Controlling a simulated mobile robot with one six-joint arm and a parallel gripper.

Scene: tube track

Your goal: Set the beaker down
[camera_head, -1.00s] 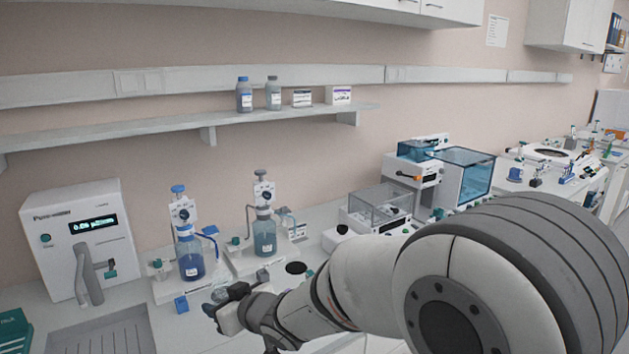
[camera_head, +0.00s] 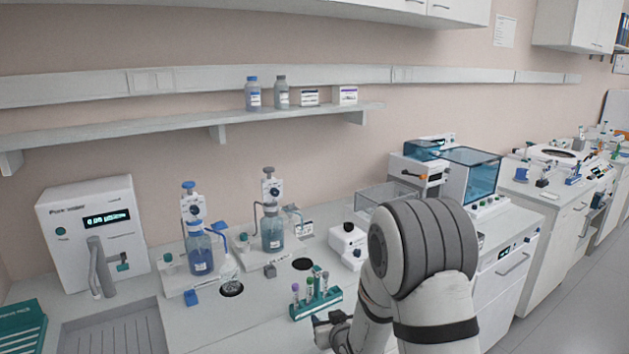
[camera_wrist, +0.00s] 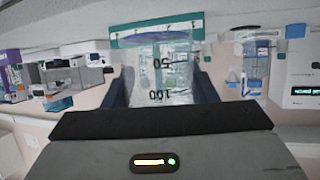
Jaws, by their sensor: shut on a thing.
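The beaker (camera_wrist: 160,78) is clear, with dark graduation marks that read upside down in the wrist view. My gripper (camera_wrist: 160,92) is shut on it, with one dark finger on either side. In the head view my gripper (camera_head: 328,330) is at the lower middle, in front of the tube rack; I cannot make out the beaker there. The beaker looks empty, but I cannot be sure.
A teal rack (camera_head: 318,304) with several tubes stands just behind my gripper. A clear vessel (camera_head: 229,268) stands on a dark round spot near the blue dispenser bottle (camera_head: 200,255). Another dark round spot (camera_head: 302,264) is bare. A water unit (camera_head: 90,235) stands left.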

